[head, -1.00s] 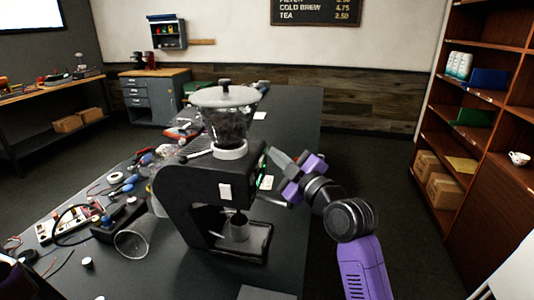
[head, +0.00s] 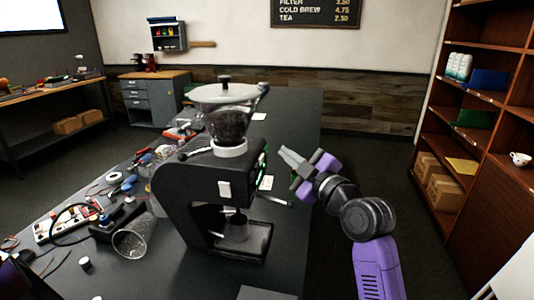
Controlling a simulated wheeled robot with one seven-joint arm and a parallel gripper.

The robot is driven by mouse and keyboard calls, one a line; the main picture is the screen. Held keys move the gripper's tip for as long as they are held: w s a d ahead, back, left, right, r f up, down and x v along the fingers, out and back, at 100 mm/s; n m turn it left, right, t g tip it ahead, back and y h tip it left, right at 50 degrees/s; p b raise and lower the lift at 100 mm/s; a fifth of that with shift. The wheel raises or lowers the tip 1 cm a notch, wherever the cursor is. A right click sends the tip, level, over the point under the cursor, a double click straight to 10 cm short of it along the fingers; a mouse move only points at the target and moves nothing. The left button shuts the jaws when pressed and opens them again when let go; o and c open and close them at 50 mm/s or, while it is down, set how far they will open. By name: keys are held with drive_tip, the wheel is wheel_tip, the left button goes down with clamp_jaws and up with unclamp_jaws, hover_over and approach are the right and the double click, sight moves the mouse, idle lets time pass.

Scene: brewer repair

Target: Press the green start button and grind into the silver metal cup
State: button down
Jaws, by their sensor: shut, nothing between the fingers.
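The black grinder (head: 205,185) stands on the dark table with a clear hopper of dark beans (head: 228,120) on top. A green-lit spot, apparently the start button (head: 264,161), shows edge-on on its right side. The silver metal cup (head: 236,226) stands upright in the grinder's opening, under the spout, on the base tray. My gripper (head: 284,152) is shut and empty, a little to the right of the grinder's button side, its tips pointing left towards it with a gap between. The button's face is mostly hidden by the viewing angle.
A lever (head: 276,200) sticks out right from the grinder. A clear glass cup (head: 134,238) lies tipped at its left, near a black box, cables and small tools. A shelf (head: 470,130) stands at far right. The table behind the grinder is largely clear.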

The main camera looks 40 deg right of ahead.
drive_tip(key=s+d, duration=0.1)
drive_tip(key=s+d+b, duration=0.1)
drive_tip(key=s, duration=0.1)
drive_tip(key=shift+d, duration=0.15)
idle(0.9)
